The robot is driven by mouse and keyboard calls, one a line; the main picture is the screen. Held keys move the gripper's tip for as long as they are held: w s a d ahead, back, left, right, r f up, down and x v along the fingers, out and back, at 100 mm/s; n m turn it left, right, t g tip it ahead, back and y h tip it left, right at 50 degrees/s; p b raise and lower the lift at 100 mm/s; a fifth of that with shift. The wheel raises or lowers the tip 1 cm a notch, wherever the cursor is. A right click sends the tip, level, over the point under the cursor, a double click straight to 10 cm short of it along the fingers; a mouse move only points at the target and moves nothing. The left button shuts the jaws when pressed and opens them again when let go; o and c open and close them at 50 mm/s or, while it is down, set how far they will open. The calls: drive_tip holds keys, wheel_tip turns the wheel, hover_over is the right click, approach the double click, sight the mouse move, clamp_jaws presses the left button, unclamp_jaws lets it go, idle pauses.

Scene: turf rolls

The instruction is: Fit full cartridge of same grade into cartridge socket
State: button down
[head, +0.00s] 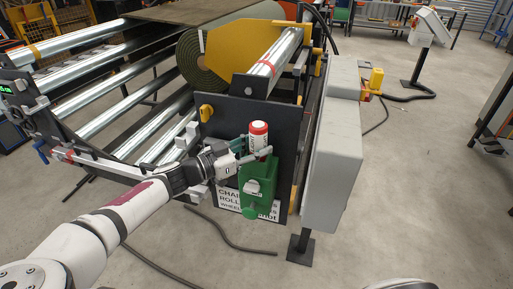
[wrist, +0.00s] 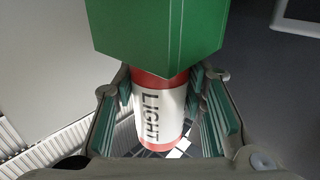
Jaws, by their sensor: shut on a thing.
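A white cartridge with red ends (head: 259,138) stands upright over the green lubricator unit (head: 259,187) on the dark end plate of the roller machine. In the wrist view the cartridge (wrist: 158,115) shows the word LIGHT on its white label. My gripper (head: 256,154) is shut on the cartridge, with a finger on each side of it; the fingers also show in the wrist view (wrist: 164,100). The green body (wrist: 158,30) hides one red end of the cartridge there. The socket is hidden, and I cannot tell whether the cartridge is seated in it or only above it.
A grey cabinet (head: 335,150) stands close to the right of the green unit. A white sign (head: 232,204) sits behind and below it. A turf roll (head: 203,62) and steel rollers (head: 100,75) lie behind. A hose (head: 228,232) lies on open floor.

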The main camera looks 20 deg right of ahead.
drive_tip(key=c, duration=1)
unclamp_jaws()
drive_tip(key=shift+f, duration=0.1)
drive_tip(key=shift+a, duration=0.1)
drive_tip(key=v, duration=1.1)
drive_tip(key=shift+s+a, duration=0.2)
drive_tip(key=shift+a, duration=0.2)
